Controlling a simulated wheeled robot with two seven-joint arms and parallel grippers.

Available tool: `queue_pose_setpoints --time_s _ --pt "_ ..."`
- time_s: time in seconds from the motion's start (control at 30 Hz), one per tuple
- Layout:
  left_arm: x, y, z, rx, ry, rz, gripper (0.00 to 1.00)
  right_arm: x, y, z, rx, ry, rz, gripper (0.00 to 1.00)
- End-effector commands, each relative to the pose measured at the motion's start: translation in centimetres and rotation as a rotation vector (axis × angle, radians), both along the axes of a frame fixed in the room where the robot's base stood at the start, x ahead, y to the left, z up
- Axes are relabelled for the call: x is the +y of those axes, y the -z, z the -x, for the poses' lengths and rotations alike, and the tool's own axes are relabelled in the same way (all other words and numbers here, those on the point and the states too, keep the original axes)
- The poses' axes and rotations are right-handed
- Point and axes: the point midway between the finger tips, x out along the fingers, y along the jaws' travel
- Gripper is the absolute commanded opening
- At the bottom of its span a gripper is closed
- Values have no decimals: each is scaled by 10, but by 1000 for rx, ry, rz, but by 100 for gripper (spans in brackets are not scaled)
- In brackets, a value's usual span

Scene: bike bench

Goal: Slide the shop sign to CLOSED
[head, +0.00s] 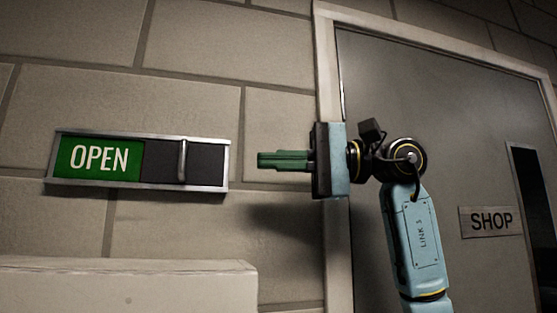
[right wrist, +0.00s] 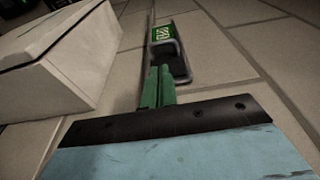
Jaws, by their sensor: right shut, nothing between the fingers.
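The shop sign (head: 57,183) is a framed slider on the block wall at the left of the head view. Its green OPEN panel (head: 99,158) shows on the left half. A dark cover with a vertical metal handle (head: 183,160) fills the right half. My right gripper (head: 260,161) has green fingers, is shut and empty, and points left a short way to the right of the sign's frame. In the right wrist view the fingers (right wrist: 158,70) point toward the sign's end, with the green panel (right wrist: 163,34) beyond. My left gripper is in neither view.
A grey door (head: 450,120) in a pale frame stands at the right, with a SHOP plate (head: 490,221) on it. A pale box-like ledge (head: 125,285) lies below the sign. The wall between gripper and sign is clear.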

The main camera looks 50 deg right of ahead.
Motion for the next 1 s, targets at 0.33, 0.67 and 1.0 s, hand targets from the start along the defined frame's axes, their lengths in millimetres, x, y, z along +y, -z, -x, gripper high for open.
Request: queue_pose_setpoints --time_s 0.33,0.67,1.0 --pt "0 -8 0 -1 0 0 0 55 0 -50 2 -4 1 0" --pt "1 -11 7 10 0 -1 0 76 0 -69 0 -1 0 0" --pt "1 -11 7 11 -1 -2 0 77 1 -70 1 -1 0 0"
